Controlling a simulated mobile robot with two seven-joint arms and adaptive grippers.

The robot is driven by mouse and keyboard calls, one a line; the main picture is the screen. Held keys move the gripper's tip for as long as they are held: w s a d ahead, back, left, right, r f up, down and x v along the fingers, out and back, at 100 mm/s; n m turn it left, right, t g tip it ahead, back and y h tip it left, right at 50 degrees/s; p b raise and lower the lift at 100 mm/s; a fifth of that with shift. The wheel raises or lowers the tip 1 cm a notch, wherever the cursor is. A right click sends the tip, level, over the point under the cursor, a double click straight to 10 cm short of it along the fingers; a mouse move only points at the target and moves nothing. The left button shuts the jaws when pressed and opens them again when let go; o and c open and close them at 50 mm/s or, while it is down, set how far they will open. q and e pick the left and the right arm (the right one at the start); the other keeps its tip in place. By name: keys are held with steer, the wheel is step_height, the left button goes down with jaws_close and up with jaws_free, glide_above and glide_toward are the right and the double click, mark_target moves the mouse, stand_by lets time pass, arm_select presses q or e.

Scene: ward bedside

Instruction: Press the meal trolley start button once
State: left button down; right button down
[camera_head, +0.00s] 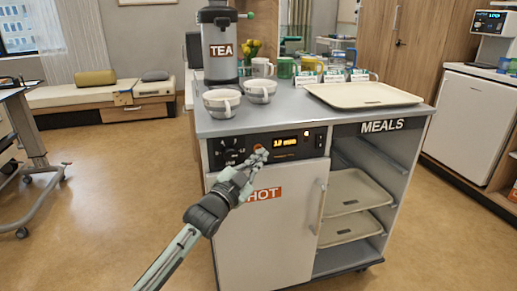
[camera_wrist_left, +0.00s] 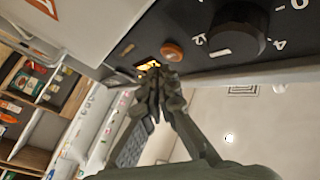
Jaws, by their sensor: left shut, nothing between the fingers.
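The meal trolley (camera_head: 265,225) has a black control panel on its front. The panel carries a dial, an orange-red round button (camera_head: 257,147) and a lit amber display (camera_head: 285,142). In the left wrist view the button (camera_wrist_left: 172,52) sits between the large dark dial (camera_wrist_left: 238,30) and the partly hidden display (camera_wrist_left: 149,66). My left gripper (camera_head: 259,156) is shut and empty, its tips at the panel just beside the button. My right gripper is not in view.
The trolley top holds a tea urn (camera_head: 219,60), two white cups (camera_head: 221,103) and a beige tray (camera_head: 362,95). A vertical door handle (camera_head: 321,209) stands out below the panel. More trays lie in the open bay (camera_head: 345,195).

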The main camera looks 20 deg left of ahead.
arm_select(q)
steer(key=s+d, duration=0.1)
steer(key=s+d+p, duration=0.1)
steer(key=s+p, duration=0.1)
steer(key=s, duration=0.1)
steer(key=shift+s+d, duration=0.1)
steer(key=shift+d, duration=0.3)
stand_by(0.7)
